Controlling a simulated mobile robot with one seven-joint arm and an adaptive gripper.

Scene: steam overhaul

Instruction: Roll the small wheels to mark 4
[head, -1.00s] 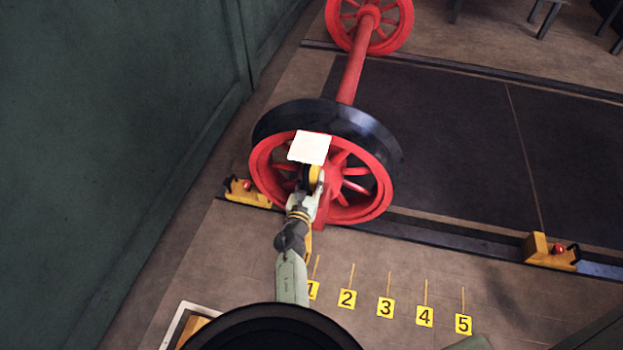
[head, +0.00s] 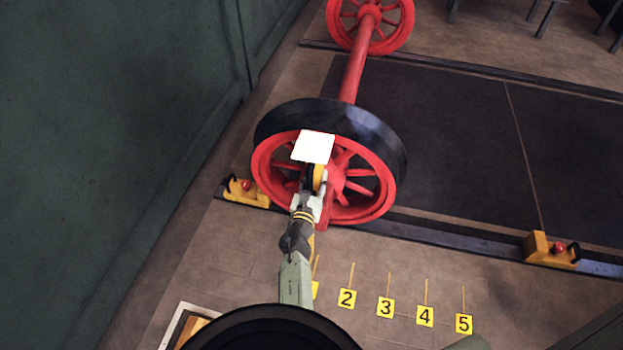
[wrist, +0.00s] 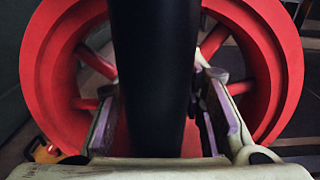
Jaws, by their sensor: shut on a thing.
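The small wheels are a red spoked wheelset with dark tyres. The near wheel (head: 375,205) stands on the near rail, and a red axle (head: 354,72) runs to the far wheel (head: 403,22). Yellow number plates lie on the floor; mark 4 (head: 425,316) is to the right of the near wheel, which stands around marks 1 and 2. My gripper (head: 314,184) is at the near wheel's face, left of its hub. In the wrist view my gripper (wrist: 160,125) is shut on a dark upright bar (wrist: 155,70) in front of the red wheel. A white square (head: 313,147) hides some spokes.
A yellow chock (head: 246,192) with a red knob sits on the rail left of the wheel. Another chock (head: 551,250) stands farther right, beyond mark 5 (head: 464,324). The rail (head: 455,238) between is clear. A green wall (head: 110,150) bounds the left.

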